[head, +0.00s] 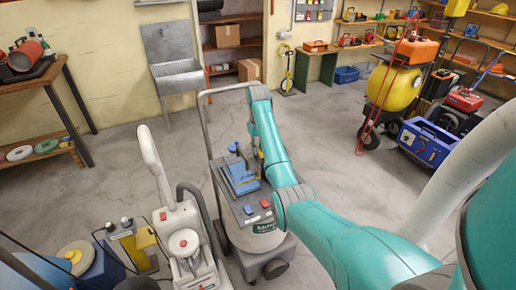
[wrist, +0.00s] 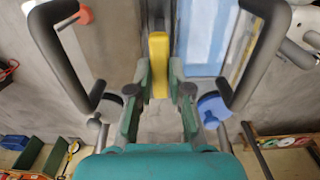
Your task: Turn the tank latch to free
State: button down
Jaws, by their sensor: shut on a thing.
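A yellow latch handle (wrist: 158,62) stands at the top middle of the wrist view. My gripper (wrist: 159,82) has its green fingers closed in on both sides of its near end. In the head view the handle is small and mostly hidden by my arm. The blue tank (head: 241,178) sits on top of a grey wheeled machine (head: 232,212), and also shows right of the handle in the wrist view (wrist: 205,38). I cannot read the latch's position marking.
The machine has a tall grey push bar (head: 208,135) and a red button (head: 265,203) on top. A pale upright machine (head: 184,242) stands close on its left. A yellow tank cart (head: 394,88) stands at the right.

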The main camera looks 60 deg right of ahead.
jog(key=c, duration=1.1)
grip_release()
jog(key=shift+m, duration=0.3)
